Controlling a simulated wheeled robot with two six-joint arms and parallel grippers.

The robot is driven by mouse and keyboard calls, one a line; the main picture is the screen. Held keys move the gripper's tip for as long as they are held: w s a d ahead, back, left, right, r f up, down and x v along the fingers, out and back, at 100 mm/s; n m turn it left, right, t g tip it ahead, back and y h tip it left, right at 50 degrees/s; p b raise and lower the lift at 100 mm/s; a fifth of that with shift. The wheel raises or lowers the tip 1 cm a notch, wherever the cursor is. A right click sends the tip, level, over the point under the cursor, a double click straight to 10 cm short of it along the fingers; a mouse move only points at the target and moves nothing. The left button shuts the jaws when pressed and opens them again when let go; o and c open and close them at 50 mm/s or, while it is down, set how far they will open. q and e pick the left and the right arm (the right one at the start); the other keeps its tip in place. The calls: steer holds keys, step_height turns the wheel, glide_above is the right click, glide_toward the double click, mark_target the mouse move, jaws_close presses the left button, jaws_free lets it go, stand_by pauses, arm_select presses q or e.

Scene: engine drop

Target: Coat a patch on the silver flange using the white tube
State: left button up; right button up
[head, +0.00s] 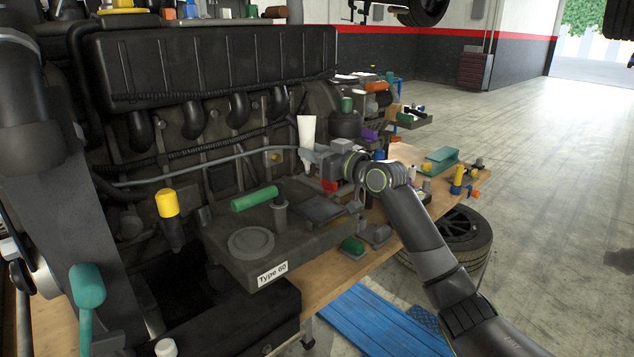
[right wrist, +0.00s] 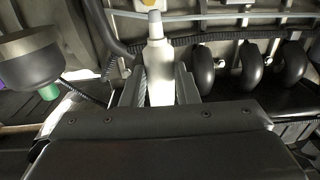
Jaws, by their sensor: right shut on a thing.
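The white tube (head: 306,132) is upright with its nozzle pointing down, in front of the engine's side in the head view. My right gripper (head: 318,160) is shut on it. In the right wrist view the tube (right wrist: 159,72) sits between the fingers of my right gripper (right wrist: 160,88), its grey nozzle towards the top of the picture. I cannot pick out a silver flange for sure. A thin silvery pipe (head: 200,166) runs along the engine behind the tube. My left gripper is not in view.
The dark engine (head: 215,65) fills the upper left. A block labelled Type 60 (head: 240,265) carries a round disc (head: 251,243), a green cylinder (head: 254,198) and a post. The wooden bench (head: 335,280) holds several small parts. A tyre (head: 465,240) and blue pallet (head: 365,325) are on the floor.

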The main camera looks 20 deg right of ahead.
steer(key=a+f, duration=0.1)
steer(key=f+b, duration=0.1)
steer(key=f, duration=0.1)
steer(key=s+a+f, duration=0.1)
steer(key=f, duration=0.1)
steer(key=shift+a+b, duration=0.35)
steer(key=shift+b, duration=0.05)
steer(key=o, duration=0.4)
steer(key=shift+r, duration=0.2)
steer(key=c, duration=0.4)
